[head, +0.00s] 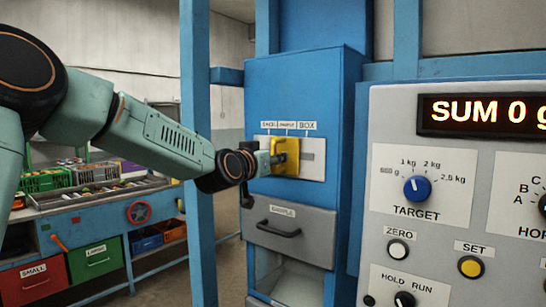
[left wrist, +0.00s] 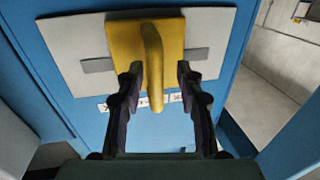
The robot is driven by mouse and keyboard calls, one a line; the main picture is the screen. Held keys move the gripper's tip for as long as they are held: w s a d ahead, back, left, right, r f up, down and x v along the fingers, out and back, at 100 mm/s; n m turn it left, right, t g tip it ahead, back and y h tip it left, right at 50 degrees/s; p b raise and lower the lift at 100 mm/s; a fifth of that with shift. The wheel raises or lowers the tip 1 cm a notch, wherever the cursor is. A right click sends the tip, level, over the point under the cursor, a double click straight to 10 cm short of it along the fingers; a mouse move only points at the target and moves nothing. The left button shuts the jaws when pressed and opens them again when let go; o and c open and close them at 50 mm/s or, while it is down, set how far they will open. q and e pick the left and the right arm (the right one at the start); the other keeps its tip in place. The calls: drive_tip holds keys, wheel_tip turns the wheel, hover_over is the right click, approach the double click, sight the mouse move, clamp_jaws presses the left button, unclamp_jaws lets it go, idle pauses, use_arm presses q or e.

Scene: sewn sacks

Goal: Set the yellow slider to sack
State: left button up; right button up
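The yellow slider (head: 291,150) sits on a pale plate on the front of a blue cabinet, roughly under the middle label of the row marked SACK, a middle word too small to read surely, and BOX. In the left wrist view, the slider's upright handle (left wrist: 153,60) stands between the fingers of my left gripper (left wrist: 158,72). The fingers are open, one on each side, with visible gaps to the handle. In the head view my left gripper (head: 272,160) is at the slider, its fingertips partly hidden. My right gripper is in neither view.
A grey drawer (head: 290,232) with a dark handle is below the slider. A control panel (head: 450,240) with knobs and a SUM display stands right. A blue post (head: 198,230) rises behind my left arm. A workbench (head: 85,225) with crates is at left.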

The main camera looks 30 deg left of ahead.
use_arm(q)
drive_tip(key=shift+w+f, duration=0.1)
drive_tip(key=shift+w, duration=0.3)
drive_tip(key=shift+s+d+r, duration=0.45)
drive_tip(key=shift+s+r, duration=0.05)
drive_tip(key=shift+s, duration=0.15)
drive_tip(key=shift+c, duration=0.2)
drive_tip(key=shift+a, duration=0.1)
drive_tip(key=shift+c, duration=0.8)
drive_tip(key=shift+w+a+f, duration=0.3)
drive_tip(key=shift+w+f, duration=0.1)
drive_tip(key=shift+w, duration=0.1)
drive_tip(key=shift+c, duration=1.4)
drive_tip(key=shift+w, duration=0.1)
drive_tip(key=shift+c, duration=0.9)
drive_tip(key=shift+d+r, duration=0.15)
drive_tip(key=shift+d, duration=0.1)
clamp_jaws()
drive_tip(key=shift+a, duration=0.1)
